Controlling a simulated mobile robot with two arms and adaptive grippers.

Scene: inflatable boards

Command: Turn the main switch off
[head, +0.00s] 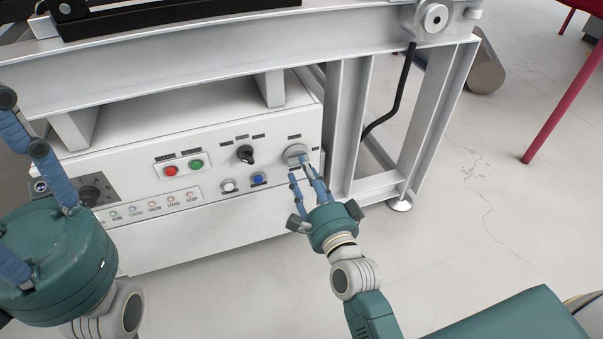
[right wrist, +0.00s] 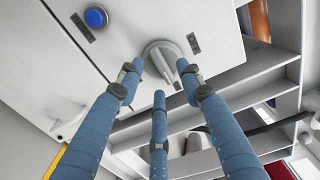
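A round grey rotary knob (head: 295,153) with a raised bar handle sits at the right end of the white control panel. My right gripper (head: 304,168) is just in front of the knob. Its blue fingers (right wrist: 160,75) are spread, with two tips near either side of the handle; contact cannot be told. My left gripper (head: 38,180) is at the left edge, fingers apart and empty, partly out of frame.
The panel also has a black selector (head: 245,153), red (head: 170,171) and green (head: 196,164) buttons, white and blue (head: 259,179) buttons, and a black dial (head: 92,193) at the left. A white steel frame leg (head: 346,125) stands close right of the knob.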

